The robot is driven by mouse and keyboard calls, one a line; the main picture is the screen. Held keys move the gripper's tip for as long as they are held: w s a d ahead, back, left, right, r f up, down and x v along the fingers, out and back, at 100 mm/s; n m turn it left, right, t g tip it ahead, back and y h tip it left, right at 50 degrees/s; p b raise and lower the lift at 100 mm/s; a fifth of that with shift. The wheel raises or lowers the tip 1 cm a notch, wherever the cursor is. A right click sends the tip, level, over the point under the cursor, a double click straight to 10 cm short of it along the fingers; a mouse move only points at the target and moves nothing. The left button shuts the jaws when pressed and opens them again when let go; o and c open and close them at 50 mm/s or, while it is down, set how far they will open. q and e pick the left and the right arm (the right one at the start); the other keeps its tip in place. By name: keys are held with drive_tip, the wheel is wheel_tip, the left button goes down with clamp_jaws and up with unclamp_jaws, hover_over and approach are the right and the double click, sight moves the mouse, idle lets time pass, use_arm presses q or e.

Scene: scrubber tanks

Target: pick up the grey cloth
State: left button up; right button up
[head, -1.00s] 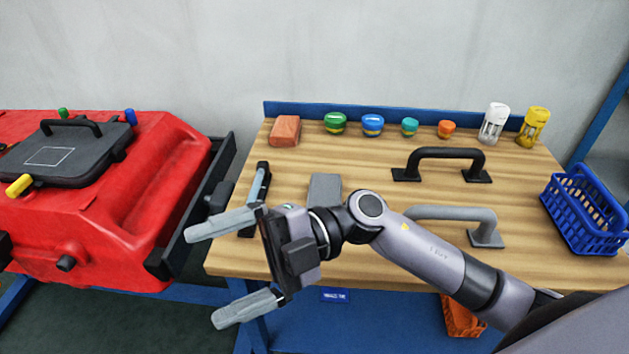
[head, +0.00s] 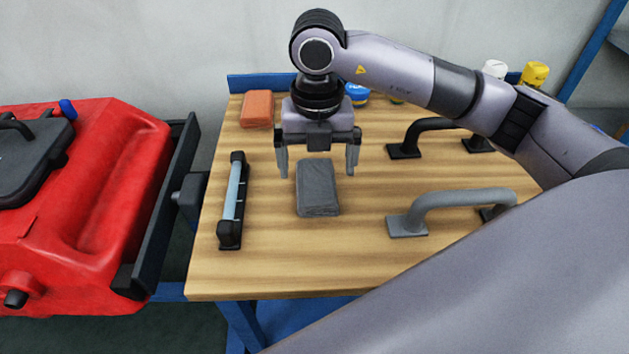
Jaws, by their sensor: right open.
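The grey cloth (head: 318,192) lies as a folded block on the wooden workbench, left of its middle. My right gripper (head: 318,172) is open and points down over the far end of the cloth. Its two fingers are spread to the left and right of the cloth, and nothing is between them that I can see as held. I cannot tell exactly how high the fingertips are above the bench. My left gripper is not in view.
A grey handle (head: 450,205) and a black handle (head: 410,140) stand to the right. An orange-brown block (head: 257,109) is behind. A red tank (head: 90,200) stands left. The bench (head: 270,275) is clear in front.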

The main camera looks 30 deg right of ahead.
sight(317, 180)
drive_tip(key=f, duration=0.4)
drive_tip(key=shift+w+d+f, duration=0.1)
drive_tip(key=shift+w+f, duration=0.15)
drive_tip(key=shift+f, duration=0.15)
drive_tip(key=c, duration=1.1)
drive_tip(key=shift+o, duration=0.2)
drive_tip(key=shift+r, duration=0.1)
wheel_tip(317, 180, up, 20)
drive_tip(key=p, duration=0.2)
drive_tip(key=shift+o, duration=1.3)
drive_tip(key=shift+c, duration=0.8)
